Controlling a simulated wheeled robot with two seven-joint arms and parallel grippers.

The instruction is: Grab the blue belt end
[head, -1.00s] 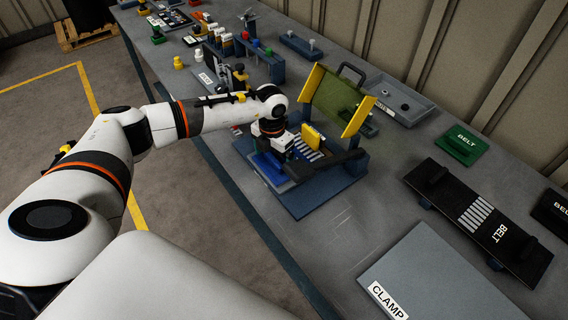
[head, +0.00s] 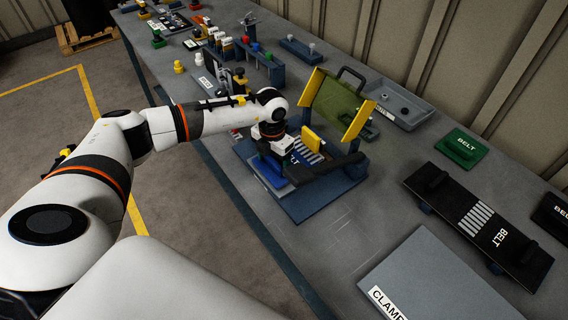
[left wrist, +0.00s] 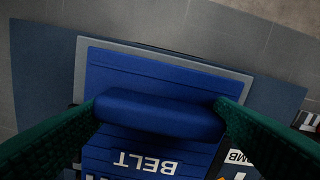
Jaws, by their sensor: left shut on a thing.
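The blue belt end (left wrist: 150,75) lies flat on the press bed in the left wrist view, with white BELT lettering. A raised blue grip bar (left wrist: 160,113) stands across it. My left gripper (left wrist: 160,115) has its green-padded fingers at both ends of this bar and is shut on it. In the head view my left gripper (head: 274,160) points down at the press (head: 315,195) and hides most of the blue belt end. A yellow block (head: 312,140) sits beside it on the press. My right gripper is not in view.
The press has a raised green guard with yellow sides (head: 340,102) behind the gripper. Bare table lies between.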

